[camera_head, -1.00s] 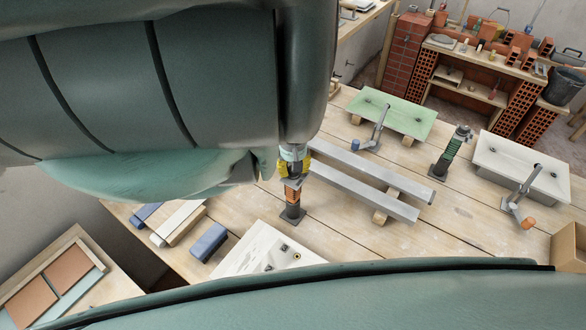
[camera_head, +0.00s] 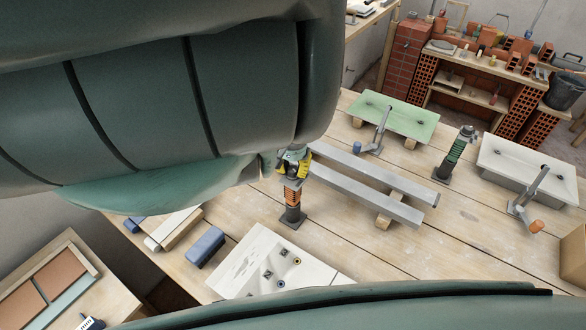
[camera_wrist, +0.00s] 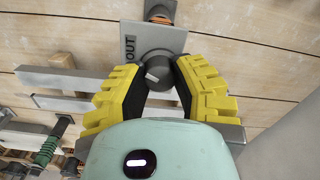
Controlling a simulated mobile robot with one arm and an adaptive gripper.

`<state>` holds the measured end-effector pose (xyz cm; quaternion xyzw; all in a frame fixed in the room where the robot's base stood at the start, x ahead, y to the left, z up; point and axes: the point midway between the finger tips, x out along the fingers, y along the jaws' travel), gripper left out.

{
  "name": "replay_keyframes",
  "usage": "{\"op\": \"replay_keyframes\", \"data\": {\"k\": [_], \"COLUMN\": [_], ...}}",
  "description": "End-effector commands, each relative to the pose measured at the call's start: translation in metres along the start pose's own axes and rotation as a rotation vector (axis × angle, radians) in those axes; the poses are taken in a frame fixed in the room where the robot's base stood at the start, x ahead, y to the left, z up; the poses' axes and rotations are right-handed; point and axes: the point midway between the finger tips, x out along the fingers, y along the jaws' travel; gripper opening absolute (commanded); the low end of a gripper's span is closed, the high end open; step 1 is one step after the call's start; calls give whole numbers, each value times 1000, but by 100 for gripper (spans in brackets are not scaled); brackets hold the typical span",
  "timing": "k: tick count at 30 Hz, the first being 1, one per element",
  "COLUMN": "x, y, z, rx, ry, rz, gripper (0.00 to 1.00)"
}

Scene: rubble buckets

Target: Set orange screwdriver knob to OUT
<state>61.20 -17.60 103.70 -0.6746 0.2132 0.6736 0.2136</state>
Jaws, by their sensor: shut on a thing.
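The orange screwdriver stand (camera_head: 293,194) has an orange ribbed body on a dark square foot and stands upright on the wooden table. In the wrist view its orange part (camera_wrist: 160,18) shows at the top edge. A round grey knob (camera_wrist: 154,71) with a pale pointer mark sits on a grey plate (camera_wrist: 143,38). The word OUT is printed on the plate, to the left of the knob in the wrist view. My gripper (camera_wrist: 153,80), with yellow and black fingers, is shut on the knob, one finger on each side. In the head view my gripper (camera_head: 293,163) is at the stand's top.
Two grey metal bars (camera_head: 365,185) lie just right of the stand. A green-ribbed stand (camera_head: 455,152) is farther right. A green board (camera_head: 393,118) and two white boards (camera_head: 530,165) (camera_head: 255,262) lie around. A blue block (camera_head: 206,246) is at front left.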

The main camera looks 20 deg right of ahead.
Motion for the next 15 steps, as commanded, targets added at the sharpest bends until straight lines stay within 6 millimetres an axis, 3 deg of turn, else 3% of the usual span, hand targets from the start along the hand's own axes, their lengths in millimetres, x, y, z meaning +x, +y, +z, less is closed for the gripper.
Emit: {"op": "replay_keyframes", "data": {"k": [11,12,15], "x": [1,1,1], "y": [0,0,0], "z": [0,0,0], "rx": [6,6,6], "ry": [0,0,0], "rz": [1,1,1], "gripper": [0,31,41]}}
